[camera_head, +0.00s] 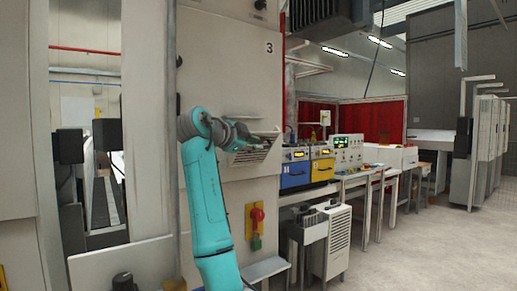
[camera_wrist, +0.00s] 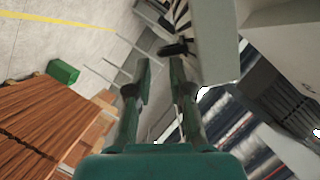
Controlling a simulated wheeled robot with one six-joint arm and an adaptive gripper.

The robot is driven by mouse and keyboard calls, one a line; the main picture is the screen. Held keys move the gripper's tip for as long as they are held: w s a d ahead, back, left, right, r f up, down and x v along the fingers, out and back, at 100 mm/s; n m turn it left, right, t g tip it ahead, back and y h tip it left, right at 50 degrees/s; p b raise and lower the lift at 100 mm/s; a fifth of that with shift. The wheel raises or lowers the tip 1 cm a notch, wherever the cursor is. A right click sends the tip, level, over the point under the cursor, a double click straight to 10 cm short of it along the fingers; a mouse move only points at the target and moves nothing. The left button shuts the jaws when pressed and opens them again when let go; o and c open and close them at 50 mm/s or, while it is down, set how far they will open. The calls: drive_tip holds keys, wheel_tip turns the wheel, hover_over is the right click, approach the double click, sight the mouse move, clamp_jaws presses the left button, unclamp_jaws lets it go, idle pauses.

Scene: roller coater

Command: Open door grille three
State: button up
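A pale cabinet door panel marked 3 (camera_head: 225,62) stands in the middle of the head view. A louvred grille (camera_head: 252,157) shows on it, partly hidden behind my gripper (camera_head: 262,136). In the wrist view my gripper (camera_wrist: 161,68) has its two green fingers apart, with nothing seen held between them. A pale panel (camera_wrist: 216,45) stands just right of the fingers, with a small black handle-like part (camera_wrist: 174,48) a little beyond the fingertips. I cannot tell whether a finger touches the panel.
A red knob on a yellow plate (camera_head: 257,214) sits below the grille. A bench with blue and yellow boxes (camera_head: 310,168) stands to the right. The floor (camera_head: 400,250) at the right is open. A green box (camera_wrist: 62,72) and stacked brown boards (camera_wrist: 45,115) lie left in the wrist view.

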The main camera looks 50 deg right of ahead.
sight(265, 147)
drive_tip(key=shift+x, duration=3.05)
drive_tip(key=shift+f, duration=0.1)
clamp_jaws()
